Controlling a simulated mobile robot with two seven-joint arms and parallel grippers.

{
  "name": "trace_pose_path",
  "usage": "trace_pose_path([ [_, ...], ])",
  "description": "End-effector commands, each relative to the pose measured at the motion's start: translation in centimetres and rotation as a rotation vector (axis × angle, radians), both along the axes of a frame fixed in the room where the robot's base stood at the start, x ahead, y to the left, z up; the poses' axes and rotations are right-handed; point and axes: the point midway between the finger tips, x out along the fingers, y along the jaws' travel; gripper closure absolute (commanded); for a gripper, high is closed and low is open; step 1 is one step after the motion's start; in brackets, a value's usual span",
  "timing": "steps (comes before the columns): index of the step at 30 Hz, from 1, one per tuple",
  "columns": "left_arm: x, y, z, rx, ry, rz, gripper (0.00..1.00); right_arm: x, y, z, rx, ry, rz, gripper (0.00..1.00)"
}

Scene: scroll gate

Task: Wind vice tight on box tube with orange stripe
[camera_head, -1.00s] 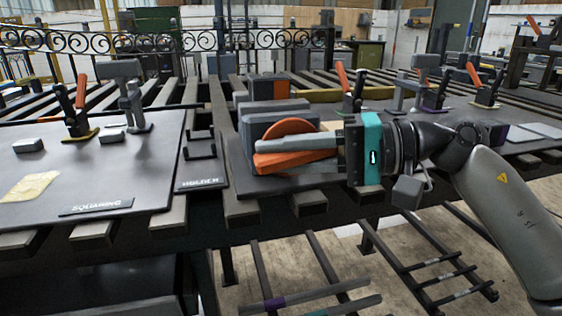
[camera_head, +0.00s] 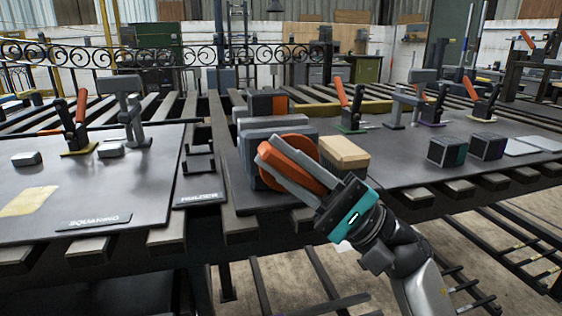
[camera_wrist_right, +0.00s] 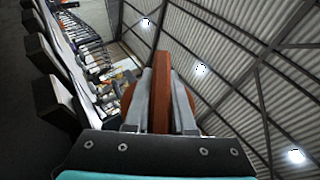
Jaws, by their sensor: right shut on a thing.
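The vice (camera_head: 252,160) is a grey block at the front edge of the dark bench, with a round orange wheel (camera_head: 318,172) on its front. The wheel has an orange bar handle (camera_head: 290,160). My right gripper (camera_head: 275,155) is shut on this handle, tilted and reaching up and left from below. In the right wrist view the orange handle (camera_wrist_right: 161,95) lies between the two grey fingers. The dark box tube with the orange stripe (camera_head: 261,104) shows behind the vice's grey upper parts. Whether the jaw touches it is hidden. My left gripper is not in view.
A tan block (camera_head: 344,152) stands right of the wheel. Two dark boxes, one teal-striped (camera_head: 447,151) and one purple-striped (camera_head: 487,147), stand farther right. Toggle clamps with orange handles stand around, one at back centre (camera_head: 349,105). A holder rack (camera_head: 199,160) is left of the vice.

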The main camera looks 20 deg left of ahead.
Motion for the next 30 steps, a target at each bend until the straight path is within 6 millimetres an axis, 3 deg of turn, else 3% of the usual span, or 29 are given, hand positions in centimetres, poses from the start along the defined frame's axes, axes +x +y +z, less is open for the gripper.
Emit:
trace_pose_path([
  [23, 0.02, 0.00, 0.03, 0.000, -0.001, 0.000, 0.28, -0.16, -0.06, 0.01, 0.078, 0.052, 0.008, 1.00],
  [24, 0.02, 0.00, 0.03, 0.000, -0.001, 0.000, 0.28, -0.15, -0.06, 0.01, 0.078, 0.052, 0.008, 0.73],
  [30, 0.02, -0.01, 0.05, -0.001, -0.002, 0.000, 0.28, -0.07, -0.07, 0.05, 0.078, 0.052, 0.004, 0.51],
])
